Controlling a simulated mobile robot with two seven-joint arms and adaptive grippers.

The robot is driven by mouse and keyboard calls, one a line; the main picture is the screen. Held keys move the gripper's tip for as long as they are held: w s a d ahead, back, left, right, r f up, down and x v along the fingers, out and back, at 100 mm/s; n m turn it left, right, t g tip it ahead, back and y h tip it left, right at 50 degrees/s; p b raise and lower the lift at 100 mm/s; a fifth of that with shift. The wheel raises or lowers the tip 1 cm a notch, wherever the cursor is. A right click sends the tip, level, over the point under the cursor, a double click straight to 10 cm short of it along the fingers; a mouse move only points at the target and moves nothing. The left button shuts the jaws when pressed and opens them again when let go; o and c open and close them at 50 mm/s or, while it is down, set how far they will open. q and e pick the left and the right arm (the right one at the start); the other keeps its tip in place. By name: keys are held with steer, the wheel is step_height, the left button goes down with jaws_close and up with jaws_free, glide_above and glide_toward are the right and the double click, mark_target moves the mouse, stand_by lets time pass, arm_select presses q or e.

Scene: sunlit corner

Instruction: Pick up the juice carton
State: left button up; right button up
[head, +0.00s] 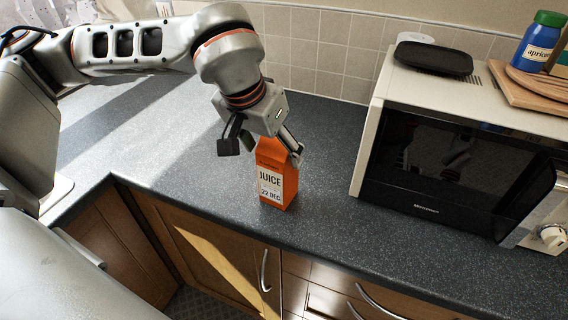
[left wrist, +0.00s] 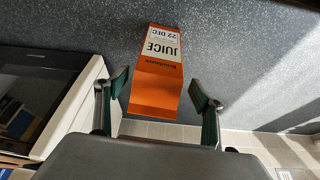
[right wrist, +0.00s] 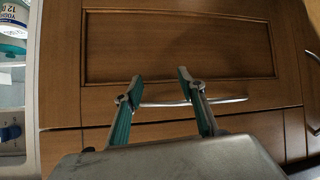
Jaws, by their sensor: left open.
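The orange juice carton (head: 277,178) stands upright on the dark speckled worktop, left of the microwave. Its white label reads JUICE and 22 DEC. My left gripper (head: 262,150) is over and behind the carton's top, its fingers spread, one partly in front of the carton's upper right side. In the left wrist view the carton (left wrist: 156,80) lies between and beyond the two open fingertips (left wrist: 160,90), with nothing held. My right gripper (right wrist: 158,82) is open and empty, facing a wooden cupboard front with a metal handle; it is not seen in the head view.
The microwave (head: 440,170) stands right of the carton, with a black tray (head: 433,57), wooden boards (head: 530,90) and a blue jar (head: 539,42) on top. The tiled wall (head: 325,50) is behind. The worktop (head: 170,150) left of the carton is clear.

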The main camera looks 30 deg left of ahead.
mark_target(277, 180)
arm_select(q)
steer(key=shift+f, duration=0.7)
steer(key=x, duration=0.6)
steer(key=shift+s+d, duration=0.15)
steer(key=shift+r, duration=0.1)
steer(key=c, duration=1.8)
